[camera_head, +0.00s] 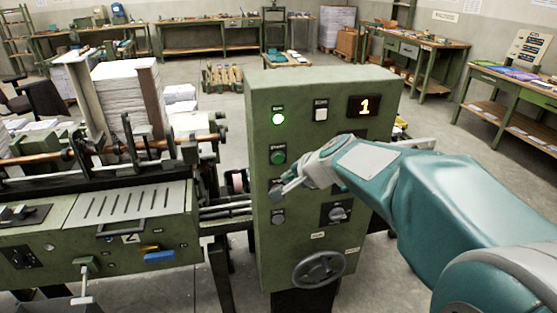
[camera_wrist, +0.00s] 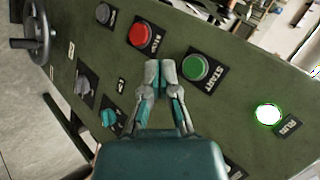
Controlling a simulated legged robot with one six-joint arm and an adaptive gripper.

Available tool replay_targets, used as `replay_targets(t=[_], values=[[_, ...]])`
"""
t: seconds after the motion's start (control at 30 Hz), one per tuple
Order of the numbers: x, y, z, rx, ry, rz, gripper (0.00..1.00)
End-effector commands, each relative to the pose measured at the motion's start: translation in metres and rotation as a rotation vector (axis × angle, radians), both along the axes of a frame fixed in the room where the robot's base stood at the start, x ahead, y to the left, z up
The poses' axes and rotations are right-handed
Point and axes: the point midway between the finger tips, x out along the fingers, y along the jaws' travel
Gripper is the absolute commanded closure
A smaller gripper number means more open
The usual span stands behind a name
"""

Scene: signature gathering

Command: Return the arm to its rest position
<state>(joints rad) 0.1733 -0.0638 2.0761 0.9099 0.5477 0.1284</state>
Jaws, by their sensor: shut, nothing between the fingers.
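My arm, teal and grey, reaches in from the right in the head view. My gripper (camera_head: 283,190) is in front of the green control cabinet (camera_head: 285,95), near its middle left buttons. In the wrist view my gripper (camera_wrist: 159,75) is shut and empty, its fingertips between the red button (camera_wrist: 142,35) and the green START button (camera_wrist: 195,67). I cannot tell whether the fingertips touch the panel. The green RUN lamp (camera_wrist: 268,114) is lit, and it also shows in the head view (camera_head: 278,120). A display (camera_head: 364,107) reads 1.
A handwheel (camera_head: 319,268) sticks out low on the cabinet. A green machine (camera_head: 130,215) with paper stacks (camera_head: 128,95) stands to the left. Workbenches (camera_head: 510,100) line the walls. Open floor (camera_head: 440,130) shows behind my arm.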

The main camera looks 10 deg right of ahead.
Motion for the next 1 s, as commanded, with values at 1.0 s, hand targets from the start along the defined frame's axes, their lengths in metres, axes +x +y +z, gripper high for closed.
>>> replay_targets(t=[1.0], values=[[-0.24, 0.011, -0.02, -0.809, 0.109, 0.664, 1.0]])
